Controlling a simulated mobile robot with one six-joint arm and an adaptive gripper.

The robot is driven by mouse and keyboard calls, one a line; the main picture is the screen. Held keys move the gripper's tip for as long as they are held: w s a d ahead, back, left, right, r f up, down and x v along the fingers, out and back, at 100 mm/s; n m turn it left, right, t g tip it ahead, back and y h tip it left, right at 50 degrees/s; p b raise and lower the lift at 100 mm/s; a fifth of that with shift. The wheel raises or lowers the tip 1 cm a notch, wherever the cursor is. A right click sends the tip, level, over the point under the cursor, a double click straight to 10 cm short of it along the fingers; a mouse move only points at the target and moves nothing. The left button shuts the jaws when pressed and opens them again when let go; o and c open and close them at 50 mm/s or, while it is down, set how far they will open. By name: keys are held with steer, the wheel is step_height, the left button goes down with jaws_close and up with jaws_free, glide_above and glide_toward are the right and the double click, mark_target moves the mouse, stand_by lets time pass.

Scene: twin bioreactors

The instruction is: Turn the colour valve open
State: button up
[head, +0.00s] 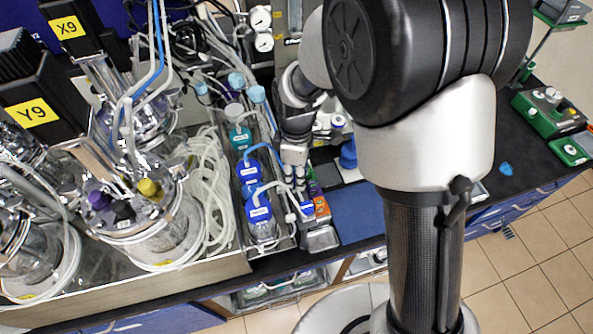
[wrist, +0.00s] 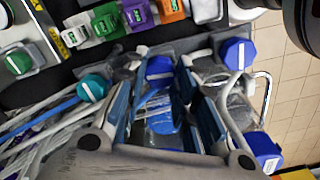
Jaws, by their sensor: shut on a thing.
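My gripper (head: 296,180) points down between the blue-capped bottles (head: 258,212) and a row of small coloured blocks (head: 312,180). In the wrist view its two fingers (wrist: 163,72) stand on either side of a blue cap or knob (wrist: 160,68) with a white line on top, and they look closed on it. The coloured blocks in the wrist view include a green one (wrist: 104,21), a purple one (wrist: 137,14) and others at the top edge. I cannot tell for sure which part is the colour valve. The fingers hide part of the held piece.
Glass bioreactors with yellow labels Y9 (head: 32,111) and X9 (head: 67,27) stand at left with looped tubing (head: 208,190). Other blue caps (wrist: 238,53) and a teal cap (wrist: 93,87) sit close to the fingers. Green devices (head: 549,112) stand far right.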

steer(key=shift+n, duration=0.5)
steer(key=o, duration=1.1)
steer(key=shift+c, duration=0.2)
step_height(320, 180, up, 12)
stand_by(0.4)
